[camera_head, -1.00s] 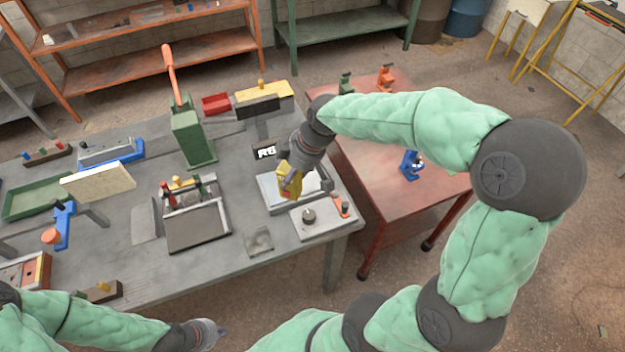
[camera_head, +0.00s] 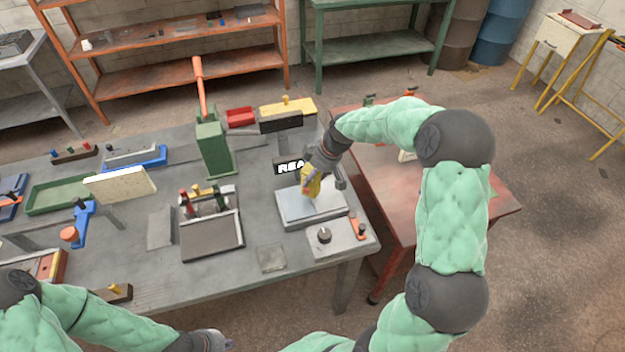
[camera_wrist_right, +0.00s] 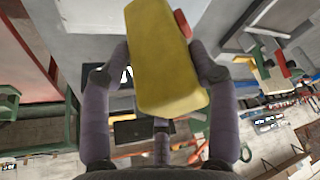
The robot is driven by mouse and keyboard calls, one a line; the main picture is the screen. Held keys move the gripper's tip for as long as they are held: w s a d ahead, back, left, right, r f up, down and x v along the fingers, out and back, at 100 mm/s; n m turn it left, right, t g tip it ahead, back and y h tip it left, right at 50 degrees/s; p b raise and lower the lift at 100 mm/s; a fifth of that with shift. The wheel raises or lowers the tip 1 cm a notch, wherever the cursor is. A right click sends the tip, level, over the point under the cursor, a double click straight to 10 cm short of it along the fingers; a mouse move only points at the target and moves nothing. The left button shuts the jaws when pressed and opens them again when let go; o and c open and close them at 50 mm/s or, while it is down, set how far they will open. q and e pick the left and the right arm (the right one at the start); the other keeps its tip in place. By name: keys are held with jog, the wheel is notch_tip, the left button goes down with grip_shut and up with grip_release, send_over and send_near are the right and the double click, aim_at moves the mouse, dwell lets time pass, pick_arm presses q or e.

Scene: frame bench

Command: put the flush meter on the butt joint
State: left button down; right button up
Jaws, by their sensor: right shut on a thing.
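A yellow block with a red part, which I take for the flush meter (camera_head: 312,188), is in my right gripper (camera_head: 316,178). In the right wrist view the meter (camera_wrist_right: 165,65) sits between the two dark fingers of the gripper (camera_wrist_right: 162,80), which are shut on it. In the head view it appears over a pale flat plate (camera_head: 296,208) on the bench; whether it touches the plate I cannot tell. The butt joint's seam cannot be made out. My left gripper (camera_head: 222,342) is at the bottom edge, small and partly cut off, away from the plate.
A sign with white letters (camera_head: 290,166) stands behind the plate, and a block with a dark knob (camera_head: 330,243) in front. A green lever press (camera_head: 214,150) and a dark tray fixture (camera_head: 212,236) are to the left. A red table (camera_head: 455,205) is at the right.

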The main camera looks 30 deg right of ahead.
jog(key=shift+w+d+f, duration=0.15)
jog(key=shift+w+f, duration=0.1)
jog(key=shift+f, duration=1.6)
jog(key=shift+f+b, duration=0.2)
jog(key=shift+b, duration=0.1)
jog(key=o, duration=1.4)
jog(key=shift+r, duration=0.1)
jog(key=shift+r, duration=0.15)
jog(key=p+v, duration=0.1)
jog(key=v, duration=1.1)
